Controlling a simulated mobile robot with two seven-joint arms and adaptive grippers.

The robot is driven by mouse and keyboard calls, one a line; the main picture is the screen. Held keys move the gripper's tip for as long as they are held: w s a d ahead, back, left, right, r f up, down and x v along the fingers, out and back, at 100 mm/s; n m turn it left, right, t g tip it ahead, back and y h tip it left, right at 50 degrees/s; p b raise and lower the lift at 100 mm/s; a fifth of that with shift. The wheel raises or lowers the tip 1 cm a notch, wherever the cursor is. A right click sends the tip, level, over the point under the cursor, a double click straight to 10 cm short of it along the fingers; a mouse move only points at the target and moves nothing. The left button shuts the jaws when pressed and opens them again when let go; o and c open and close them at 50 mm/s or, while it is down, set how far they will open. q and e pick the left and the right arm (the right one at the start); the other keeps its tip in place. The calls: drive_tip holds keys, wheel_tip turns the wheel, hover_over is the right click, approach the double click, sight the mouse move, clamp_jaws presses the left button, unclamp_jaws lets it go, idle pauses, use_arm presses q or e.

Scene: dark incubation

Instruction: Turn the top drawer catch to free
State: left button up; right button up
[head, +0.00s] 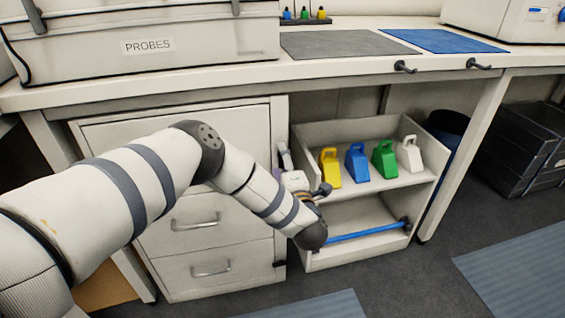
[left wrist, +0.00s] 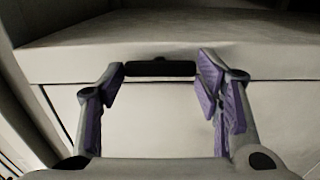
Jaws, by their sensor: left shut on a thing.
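The drawer cabinet (head: 180,262) stands under the bench, with its top drawer (head: 105,130) partly hidden behind my left arm. My left gripper (head: 283,160) is at the cabinet's right front edge, beside the top drawer. In the left wrist view, the purple-padded fingers of the left gripper (left wrist: 160,80) are shut on the dark top drawer catch (left wrist: 160,69), one finger at each end of it. The catch lies level across the picture. In the head view the gripper hides it. My right gripper is not in view.
A lower catch (head: 279,264) sits beside the bottom drawer. An open shelf unit (head: 310,262) at right holds yellow, blue, green and white handled items and a blue bar (head: 365,232). The bench edge (head: 330,68) runs above my arm. A dark case (head: 520,150) stands at far right.

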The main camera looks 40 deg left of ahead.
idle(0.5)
use_arm(q)
drive_tip(key=o, duration=1.2)
drive_tip(key=shift+c, duration=0.2)
drive_tip(key=shift+d, duration=0.1)
drive_tip(key=v, duration=1.2)
